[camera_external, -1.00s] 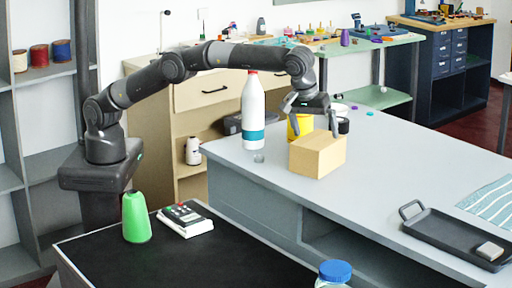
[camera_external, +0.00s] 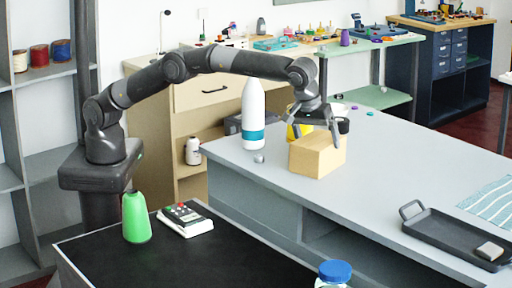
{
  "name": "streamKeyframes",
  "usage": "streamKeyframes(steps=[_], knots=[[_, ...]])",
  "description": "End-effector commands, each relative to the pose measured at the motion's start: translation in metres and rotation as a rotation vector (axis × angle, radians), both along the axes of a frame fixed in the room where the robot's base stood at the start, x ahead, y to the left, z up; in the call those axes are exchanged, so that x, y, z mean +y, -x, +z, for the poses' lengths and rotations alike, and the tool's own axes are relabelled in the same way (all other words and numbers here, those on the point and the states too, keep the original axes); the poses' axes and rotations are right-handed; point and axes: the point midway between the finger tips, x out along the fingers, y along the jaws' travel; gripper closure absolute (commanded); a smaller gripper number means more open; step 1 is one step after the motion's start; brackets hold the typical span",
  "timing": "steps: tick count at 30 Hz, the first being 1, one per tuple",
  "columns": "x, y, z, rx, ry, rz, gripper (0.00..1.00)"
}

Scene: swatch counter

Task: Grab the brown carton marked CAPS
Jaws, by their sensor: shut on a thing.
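The brown carton (camera_external: 312,159) stands upright on the grey counter (camera_external: 400,170), near its far left part. No CAPS lettering can be read on its visible faces. My gripper (camera_external: 316,134) reaches down over the carton's top from behind, with its fingers shut on it. The far finger's contact is hard to see. The carton appears to rest on the counter.
A white bottle with a teal band (camera_external: 252,115) stands just left of the carton. A yellow container (camera_external: 306,130) and a black round item (camera_external: 343,125) are close behind it. A dark tray (camera_external: 440,235) lies at right; the counter between is clear.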

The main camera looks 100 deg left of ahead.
Motion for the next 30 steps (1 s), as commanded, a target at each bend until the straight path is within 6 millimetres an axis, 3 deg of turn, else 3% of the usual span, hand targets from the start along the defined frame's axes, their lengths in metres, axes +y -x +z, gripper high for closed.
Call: streamKeyframes(steps=[3,14,28,30], knots=[[0.000,0.000,0.000,0.000,0.000,0.000,0.50],[0.000,0.000,0.005,-0.003,0.001,0.000,0.50],[0.000,-0.001,0.041,-0.004,0.002,0.000,0.50],[-0.006,0.007,0.048,-0.003,0.001,-0.003,0.50]])
